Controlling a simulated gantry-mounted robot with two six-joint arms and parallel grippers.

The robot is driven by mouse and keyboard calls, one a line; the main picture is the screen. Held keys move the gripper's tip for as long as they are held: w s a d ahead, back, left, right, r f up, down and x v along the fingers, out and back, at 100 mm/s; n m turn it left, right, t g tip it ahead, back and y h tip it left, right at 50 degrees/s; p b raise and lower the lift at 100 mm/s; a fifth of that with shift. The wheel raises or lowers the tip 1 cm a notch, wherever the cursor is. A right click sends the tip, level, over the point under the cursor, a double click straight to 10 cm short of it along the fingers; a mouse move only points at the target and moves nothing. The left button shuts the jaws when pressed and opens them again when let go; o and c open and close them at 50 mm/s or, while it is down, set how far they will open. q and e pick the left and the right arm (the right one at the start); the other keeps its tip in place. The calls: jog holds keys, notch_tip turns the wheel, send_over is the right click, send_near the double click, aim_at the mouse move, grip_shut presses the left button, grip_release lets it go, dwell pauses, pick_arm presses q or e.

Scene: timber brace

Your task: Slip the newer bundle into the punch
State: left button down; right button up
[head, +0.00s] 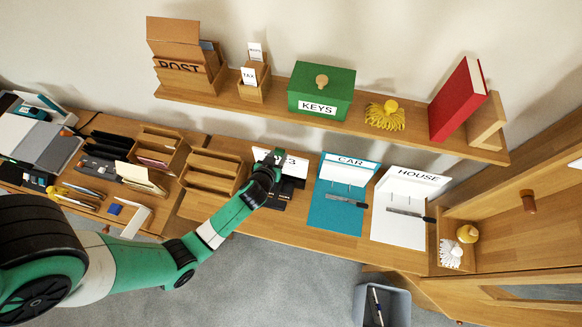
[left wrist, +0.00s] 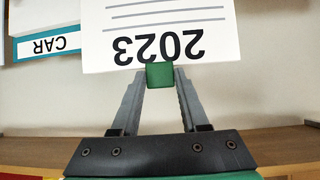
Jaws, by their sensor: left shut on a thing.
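My left gripper (head: 273,163) is shut on a small green block or clip (left wrist: 160,75) at the edge of a white paper bundle (left wrist: 160,22). The bundle is marked 2023, upside down in the left wrist view, with grey lines. In the head view only the end of its number shows on the bundle (head: 295,165), the rest hidden by the gripper. A flat black object (head: 279,197), possibly the punch, lies on the desk just below the gripper, partly covered by my arm. I cannot tell whether the bundle touches it. My right gripper is not in view.
A blue CAR folder (head: 338,215) and white HOUSE folder (head: 392,228) lie open to the right. A wooden sorter (head: 212,170) stands left. Above, a shelf (head: 390,137) holds a green KEYS box (head: 320,88). A grey bin (head: 397,308) stands below the desk.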

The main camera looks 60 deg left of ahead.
aim_at(275, 156)
pick_arm(q)
jog(key=shift+a+f, duration=0.75)
jog(key=shift+a, duration=0.1)
jog(key=shift+a+n, duration=0.25)
jog(key=shift+n, duration=0.05)
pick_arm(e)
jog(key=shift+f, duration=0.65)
pick_arm(q)
jog(key=shift+b, duration=0.3)
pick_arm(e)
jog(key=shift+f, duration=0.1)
pick_arm(q)
jog(key=shift+f+b, duration=0.95)
jog(key=shift+b, duration=0.1)
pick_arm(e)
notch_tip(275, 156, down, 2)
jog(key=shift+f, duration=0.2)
